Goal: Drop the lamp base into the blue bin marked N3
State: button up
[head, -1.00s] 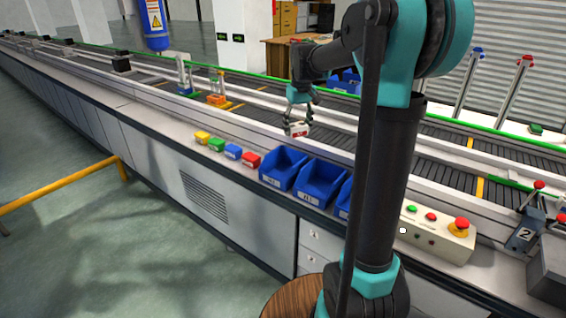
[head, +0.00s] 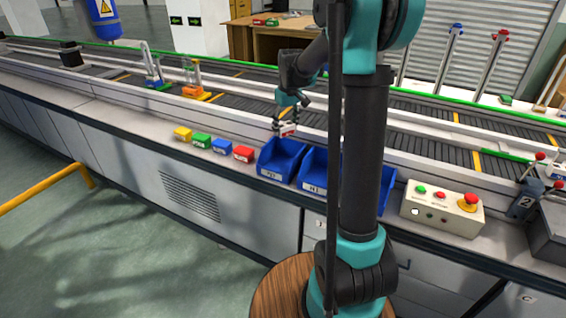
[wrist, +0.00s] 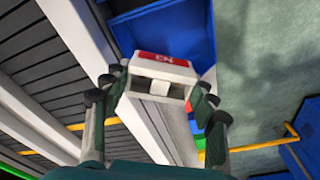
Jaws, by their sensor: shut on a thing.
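The lamp base (head: 287,130) is a small white block with a red label. My gripper (head: 288,124) is shut on it, just above or behind the back rim of the leftmost blue bin (head: 276,161). In the wrist view the lamp base (wrist: 158,72) sits between the two fingers of my gripper (wrist: 160,88), its red label marked N3 upside down. A blue bin (wrist: 165,38) lies beyond it there. A second blue bin (head: 313,176) stands to the right, and a third (head: 347,184) is mostly hidden by my arm. The bins' labels are too small to read surely.
Yellow, green, blue and red small boxes (head: 222,147) line up left of the bins. A button panel (head: 442,207) stands to the right. The conveyor (head: 405,138) with its rails runs behind. A yellow floor rail (head: 45,187) is at the left.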

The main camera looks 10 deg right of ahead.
jog(key=shift+f, duration=0.9)
jog(key=o, duration=1.2)
jog(key=r, duration=0.4)
jog(key=s+r, duration=0.1)
jog(key=r, duration=0.7)
jog(key=shift+s+d, duration=0.25)
jog(key=shift+d, duration=0.1)
jog(key=s+d+f+m+t, duration=0.1)
jog(key=s+f, duration=0.5)
jog(key=s, duration=0.3)
jog(key=s+d+f+m+t, duration=0.1)
jog(key=s+f+m, duration=0.1)
jog(key=s+f, duration=0.5)
jog(key=s+d+f+m+t, duration=0.1)
jog(key=s+f, duration=0.6)
jog(key=s, duration=0.6)
jog(key=shift+d+f+m+h, duration=0.2)
jog(key=shift+f+m+h, duration=0.1)
jog(key=shift+m, duration=0.1)
